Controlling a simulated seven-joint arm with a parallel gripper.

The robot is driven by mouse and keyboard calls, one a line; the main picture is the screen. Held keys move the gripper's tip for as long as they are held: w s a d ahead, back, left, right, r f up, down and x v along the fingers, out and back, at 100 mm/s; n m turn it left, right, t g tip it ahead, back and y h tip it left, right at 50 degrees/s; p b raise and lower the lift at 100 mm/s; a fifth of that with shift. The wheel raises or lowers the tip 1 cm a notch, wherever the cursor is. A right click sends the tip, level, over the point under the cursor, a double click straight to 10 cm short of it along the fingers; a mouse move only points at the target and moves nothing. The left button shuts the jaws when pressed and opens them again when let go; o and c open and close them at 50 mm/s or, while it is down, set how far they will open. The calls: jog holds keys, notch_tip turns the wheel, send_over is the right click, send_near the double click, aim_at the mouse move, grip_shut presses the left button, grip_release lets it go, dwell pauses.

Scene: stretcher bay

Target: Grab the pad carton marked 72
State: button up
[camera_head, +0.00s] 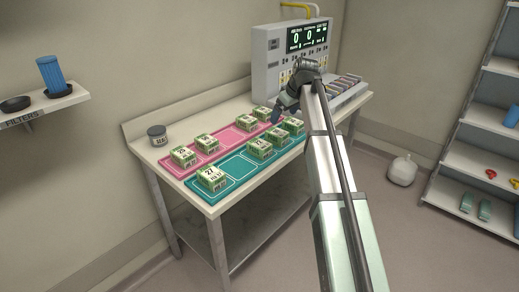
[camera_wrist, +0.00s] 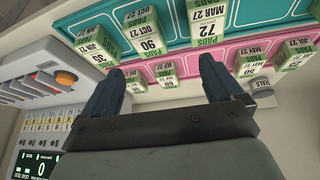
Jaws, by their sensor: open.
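The pad carton marked 72 (camera_wrist: 208,15) is a green and white box on the teal mat, at the top edge of the wrist view. By its place in the row it seems to be the teal-mat carton (camera_head: 260,148) nearest the bare middle of that mat in the head view, where its number is too small to read. My gripper (camera_wrist: 163,78) is open and empty, with its fingers apart below the carton in the wrist view. In the head view my gripper (camera_head: 277,115) hangs above the console end of the mats, apart from the carton marked 72.
Beside it stand cartons marked 90 (camera_wrist: 148,38) and apparently 35 (camera_wrist: 95,52). A carton that looks marked 27 (camera_head: 212,178) sits at the teal mat's front end. The pink mat (camera_head: 222,139) holds several cartons. A console (camera_head: 273,58) stands behind; a grey jar (camera_head: 157,136) stands at left.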

jog(key=s+a+n+g, duration=0.1)
jog(key=s+a, duration=0.3)
jog(key=a, duration=0.1)
send_over(260, 143)
jog(key=s+d, duration=0.1)
jog(key=d, duration=0.1)
jog(key=shift+y, duration=0.3)
jog(key=f, duration=0.7)
jog(key=shift+a+f, duration=0.1)
jog(key=shift+a, duration=0.15)
jog(key=shift+s+x, duration=0.2)
jog(key=shift+x, duration=1.25)
jog(key=shift+s+x, duration=0.2)
jog(key=shift+x, duration=1.25)
jog(key=c, duration=1.2)
